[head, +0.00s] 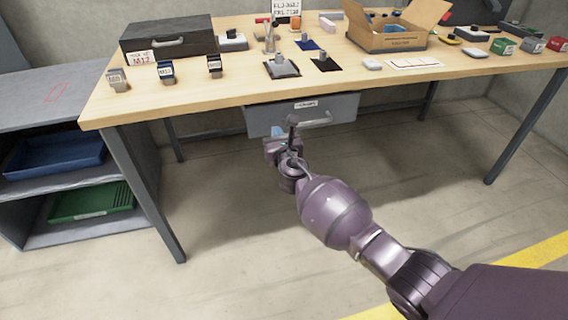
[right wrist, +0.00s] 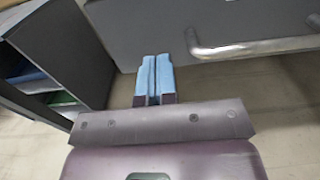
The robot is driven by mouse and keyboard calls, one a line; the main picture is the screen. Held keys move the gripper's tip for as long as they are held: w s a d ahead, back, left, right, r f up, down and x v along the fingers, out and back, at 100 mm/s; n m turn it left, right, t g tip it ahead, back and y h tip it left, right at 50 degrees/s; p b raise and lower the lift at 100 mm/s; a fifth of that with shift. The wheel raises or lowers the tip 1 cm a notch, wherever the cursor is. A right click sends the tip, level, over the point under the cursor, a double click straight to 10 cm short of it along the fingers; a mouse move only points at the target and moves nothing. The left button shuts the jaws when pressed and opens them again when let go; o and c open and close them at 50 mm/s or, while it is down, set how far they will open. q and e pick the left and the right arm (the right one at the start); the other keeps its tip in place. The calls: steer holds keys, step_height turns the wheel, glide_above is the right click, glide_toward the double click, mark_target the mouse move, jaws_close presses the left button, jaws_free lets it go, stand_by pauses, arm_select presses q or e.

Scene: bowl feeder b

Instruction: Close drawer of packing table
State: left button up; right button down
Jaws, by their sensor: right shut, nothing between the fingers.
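The packing table (head: 200,97) has a pale wooden top on dark legs. Its grey drawer (head: 258,119) hangs under the front edge, with a small label and a bar handle (head: 318,123). No drawer interior shows, so I cannot tell how far it stands out. My right gripper (head: 277,133) is just in front of the drawer's left part, shut and empty. In the right wrist view, its blue fingertips (right wrist: 153,76) are together, left of the handle (right wrist: 255,48) and near the drawer front (right wrist: 165,30). I cannot tell whether they touch it. My left gripper is out of view.
A grey shelf unit (head: 40,98) with a blue bin (head: 55,157) and a green bin (head: 92,201) stands at left. The tabletop holds a black box (head: 168,38), an open carton (head: 390,38) and several small items. The floor in front is clear.

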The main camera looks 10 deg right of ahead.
arm_select(q)
steer(key=p, duration=0.1)
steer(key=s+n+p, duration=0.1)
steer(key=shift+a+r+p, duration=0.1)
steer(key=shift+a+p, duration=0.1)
steer(key=shift+p, duration=0.2)
arm_select(e)
steer(key=s, duration=0.9)
steer(key=shift+s+d, duration=0.2)
steer(key=shift+s, duration=0.1)
steer(key=shift+f, duration=0.1)
